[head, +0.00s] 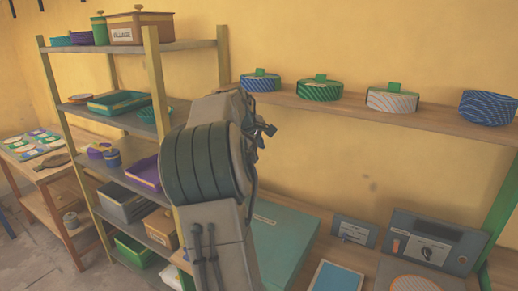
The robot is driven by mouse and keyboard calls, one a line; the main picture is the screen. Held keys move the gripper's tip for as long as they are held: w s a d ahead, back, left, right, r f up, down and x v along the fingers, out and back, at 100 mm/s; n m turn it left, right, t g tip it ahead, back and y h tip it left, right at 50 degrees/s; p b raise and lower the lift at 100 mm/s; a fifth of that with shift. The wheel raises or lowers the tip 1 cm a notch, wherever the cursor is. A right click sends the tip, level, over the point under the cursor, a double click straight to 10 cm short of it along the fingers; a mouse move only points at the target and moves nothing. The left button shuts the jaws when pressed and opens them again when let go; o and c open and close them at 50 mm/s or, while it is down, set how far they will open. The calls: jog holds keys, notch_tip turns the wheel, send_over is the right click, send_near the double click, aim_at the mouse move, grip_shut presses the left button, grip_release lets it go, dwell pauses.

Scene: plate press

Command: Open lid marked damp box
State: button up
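A large flat teal lid (284,243) lies on the bench, partly hidden behind my arm. It has a small pale label near its far left corner, too small to read, so I cannot confirm that it is the damp box. The lid looks closed. My arm stands upright in front of it, in the middle of the view. Small dark parts at the arm's upper right look like my gripper (265,131), above the lid and apart from it. Its fingers are too small and too hidden to tell whether they are open.
A grey control panel (437,240) and a small grey switch box (354,231) stand right of the lid. A blue panel (337,277) lies in front. A wall shelf (350,108) with round patterned containers runs above. A tall shelf rack (156,80) stands left.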

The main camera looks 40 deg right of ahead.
jog(key=shift+d+f, duration=0.25)
jog(key=shift+f, duration=0.2)
grip_shut()
dwell(1.1)
grip_release()
jog(key=b+v, duration=0.1)
jog(key=v, duration=1.3)
